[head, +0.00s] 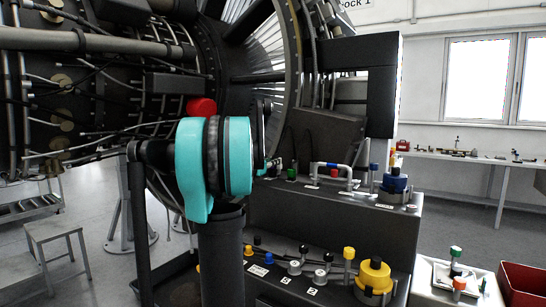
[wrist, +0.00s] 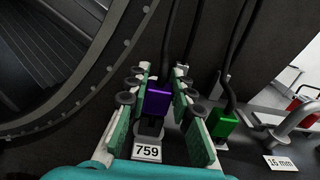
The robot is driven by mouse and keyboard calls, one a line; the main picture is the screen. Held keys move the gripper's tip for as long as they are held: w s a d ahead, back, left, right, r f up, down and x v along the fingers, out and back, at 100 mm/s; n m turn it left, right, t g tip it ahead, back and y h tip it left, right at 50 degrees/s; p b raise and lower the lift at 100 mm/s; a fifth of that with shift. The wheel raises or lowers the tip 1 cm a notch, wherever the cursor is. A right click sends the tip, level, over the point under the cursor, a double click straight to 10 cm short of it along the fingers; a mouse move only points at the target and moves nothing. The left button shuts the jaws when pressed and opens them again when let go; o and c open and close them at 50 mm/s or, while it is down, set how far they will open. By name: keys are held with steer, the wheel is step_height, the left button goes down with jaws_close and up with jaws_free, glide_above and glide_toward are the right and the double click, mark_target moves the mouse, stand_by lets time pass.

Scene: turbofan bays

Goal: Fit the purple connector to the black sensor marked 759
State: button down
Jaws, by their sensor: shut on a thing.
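The purple connector (wrist: 158,97) is between the two green-padded fingers of my gripper (wrist: 160,92), which are shut on it. A black cable runs up from behind it. The black sensor (wrist: 149,131) stands just below the connector in the wrist view, with the white 759 label (wrist: 147,152) in front of it. The connector overlaps the sensor's top in this view; I cannot tell whether it is seated or just above. In the head view my gripper (head: 273,165) is small and partly behind my turquoise arm, and the purple connector cannot be made out.
A green connector (wrist: 226,122) with a black cable stands close to the right finger. A bent grey pipe (wrist: 292,122) and a 16 mm label (wrist: 280,163) lie farther right. The dark engine ring (wrist: 98,75) curves close on the left. A lower step (head: 325,265) holds several yellow and black fittings.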

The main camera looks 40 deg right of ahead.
steer(key=shift+f, duration=0.2)
steer(key=c, duration=1.2)
jaws_free()
steer(key=o, duration=0.4)
steer(key=shift+c, duration=0.2)
steer(key=shift+r, duration=0.15)
steer(key=shift+r, duration=3.4)
